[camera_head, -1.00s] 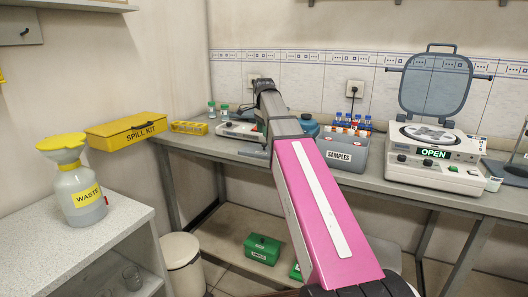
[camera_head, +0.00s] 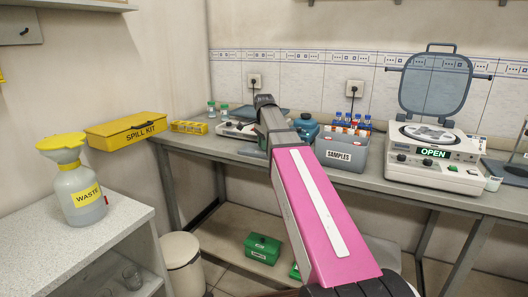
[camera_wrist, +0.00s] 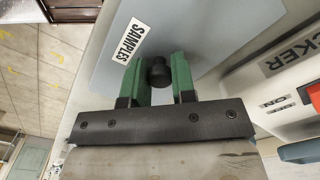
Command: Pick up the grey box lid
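The grey box lid (camera_wrist: 192,32) is a flat blue-grey plate with a white SAMPLES label and a round black knob (camera_wrist: 159,72) in the wrist view. My gripper (camera_wrist: 160,78) has its green fingers on both sides of the knob, with little or no gap. I cannot tell whether they press on it. In the head view my gripper is mostly hidden by my pink arm, low over the back of the bench. Blue-grey edges of the lid (camera_head: 243,113) show beside the arm there.
A grey SAMPLES box (camera_head: 341,155) with several tubes behind it stands right of my arm. An open-lidded centrifuge (camera_head: 435,160) is farther right. A white device (camera_head: 232,130) is close by the gripper; a labelled device (camera_wrist: 290,85) also shows in the wrist view. A yellow spill kit (camera_head: 126,131) is left.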

